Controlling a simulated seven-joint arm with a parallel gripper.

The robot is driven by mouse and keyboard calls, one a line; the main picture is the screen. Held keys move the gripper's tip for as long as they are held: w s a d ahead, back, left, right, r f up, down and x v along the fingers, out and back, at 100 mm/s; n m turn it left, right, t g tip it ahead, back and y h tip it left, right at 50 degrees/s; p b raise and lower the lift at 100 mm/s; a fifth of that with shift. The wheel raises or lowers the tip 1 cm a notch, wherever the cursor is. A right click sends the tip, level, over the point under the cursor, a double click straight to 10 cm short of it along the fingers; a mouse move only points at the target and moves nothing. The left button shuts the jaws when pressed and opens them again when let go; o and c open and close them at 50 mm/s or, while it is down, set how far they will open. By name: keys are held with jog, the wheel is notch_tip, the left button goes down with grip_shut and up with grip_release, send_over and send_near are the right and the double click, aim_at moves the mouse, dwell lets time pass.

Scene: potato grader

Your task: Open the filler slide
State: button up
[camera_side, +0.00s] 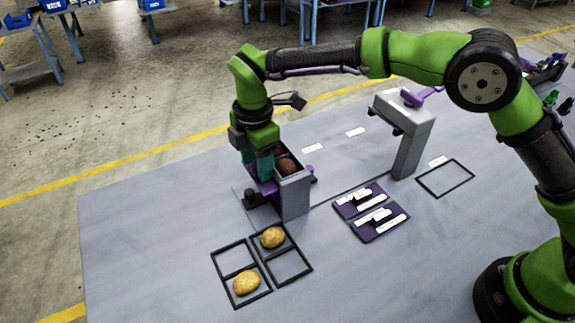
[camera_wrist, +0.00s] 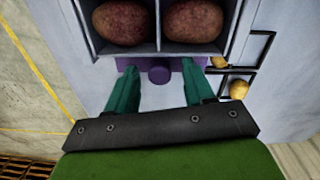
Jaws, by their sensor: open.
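The filler is a grey box (camera_side: 296,200) with reddish potatoes in its top. The wrist view shows two potatoes (camera_wrist: 124,22) (camera_wrist: 193,26) in side-by-side compartments. The purple filler slide (camera_side: 266,187) is at the box's side low under my gripper; in the wrist view the slide (camera_wrist: 187,64) lies along the box's near edge, with a round purple knob (camera_wrist: 159,75). My gripper (camera_wrist: 160,82) is open, its teal fingers on either side of the knob, with gaps showing. In the side view my gripper (camera_side: 262,172) points down beside the box; its fingertips are partly hidden.
A black outlined grid (camera_side: 250,243) holds two yellow potatoes (camera_side: 272,237) (camera_side: 246,282). A grey stand (camera_side: 411,150) with a purple lever rises behind. An empty outlined square (camera_side: 470,178) is at the right.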

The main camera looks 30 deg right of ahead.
grip_shut()
jog(key=a, duration=0.5)
jog(key=shift+a, duration=0.35)
jog(key=shift+r, duration=0.1)
grip_release()
